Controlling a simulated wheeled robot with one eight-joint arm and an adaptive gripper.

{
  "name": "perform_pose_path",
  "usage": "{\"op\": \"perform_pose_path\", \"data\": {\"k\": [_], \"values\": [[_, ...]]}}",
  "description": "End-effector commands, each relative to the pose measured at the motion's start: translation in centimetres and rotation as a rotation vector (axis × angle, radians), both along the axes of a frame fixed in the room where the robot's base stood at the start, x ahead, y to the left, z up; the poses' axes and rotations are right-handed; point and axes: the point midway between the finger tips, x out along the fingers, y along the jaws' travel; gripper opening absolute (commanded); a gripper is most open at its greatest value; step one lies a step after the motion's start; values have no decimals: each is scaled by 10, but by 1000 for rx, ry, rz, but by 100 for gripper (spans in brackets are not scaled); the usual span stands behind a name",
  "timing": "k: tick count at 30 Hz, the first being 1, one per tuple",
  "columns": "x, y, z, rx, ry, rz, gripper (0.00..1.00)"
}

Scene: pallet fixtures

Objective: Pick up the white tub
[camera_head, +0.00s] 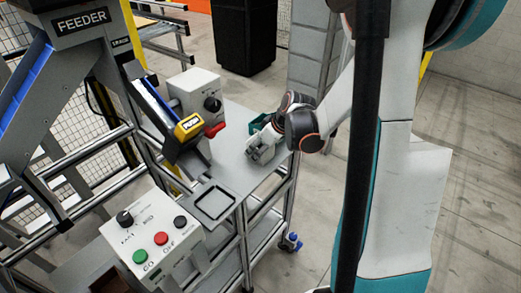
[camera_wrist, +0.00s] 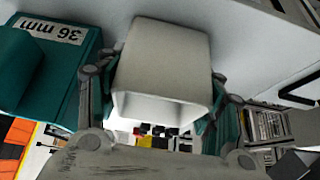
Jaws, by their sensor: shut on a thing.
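The white tub (camera_wrist: 165,55) fills the middle of the wrist view, between the two fingers of my gripper (camera_wrist: 158,95). The fingers press on its left and right sides, and its open rim faces the camera. In the head view my gripper (camera_head: 261,148) is over the grey cart top, near its right edge. There the tub is small and hard to tell apart from the gripper. I cannot tell whether the tub touches the cart top.
A teal box marked 36 mm (camera_wrist: 60,45) stands close left of the tub in the wrist view; a teal bin (camera_head: 259,122) shows behind my gripper. A square tray outline (camera_head: 213,202), the feeder chute (camera_head: 165,112) and button boxes (camera_head: 155,235) stand to the left.

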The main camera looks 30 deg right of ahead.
Motion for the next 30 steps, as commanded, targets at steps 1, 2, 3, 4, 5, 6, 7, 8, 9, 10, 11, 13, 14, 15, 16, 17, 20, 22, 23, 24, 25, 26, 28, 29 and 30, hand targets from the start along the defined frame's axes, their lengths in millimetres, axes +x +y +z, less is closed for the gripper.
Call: {"op": "perform_pose_path", "data": {"k": [1,2,3,4,5,6,7,8,9,10,11,13,14,15,16,17,20,22,23,24,25,26,28,29,30], "values": [[0,0,1,0,0,0,33],[0,0,1,0,0,0,33],[0,0,3,0,0,0,33],[0,0,4,0,0,0,33],[0,0,6,0,0,0,33],[0,0,9,0,0,0,33],[0,0,12,0,0,0,33],[0,0,16,0,0,0,33],[0,0,21,0,0,0,33],[0,0,25,0,0,0,33],[0,0,31,0,0,0,33],[0,0,44,0,0,0,33],[0,0,50,0,0,0,33],[-1,0,60,0,0,0,33],[0,0,68,0,0,0,33],[0,0,75,0,0,0,33],[0,0,103,0,0,0,33],[0,0,122,0,0,0,33],[-1,0,130,0,0,0,33],[0,0,139,0,0,0,33],[0,0,147,0,0,0,33],[-1,0,153,0,0,0,33],[0,0,167,0,0,0,33],[0,0,172,0,0,0,33],[0,0,178,0,0,0,33]]}}
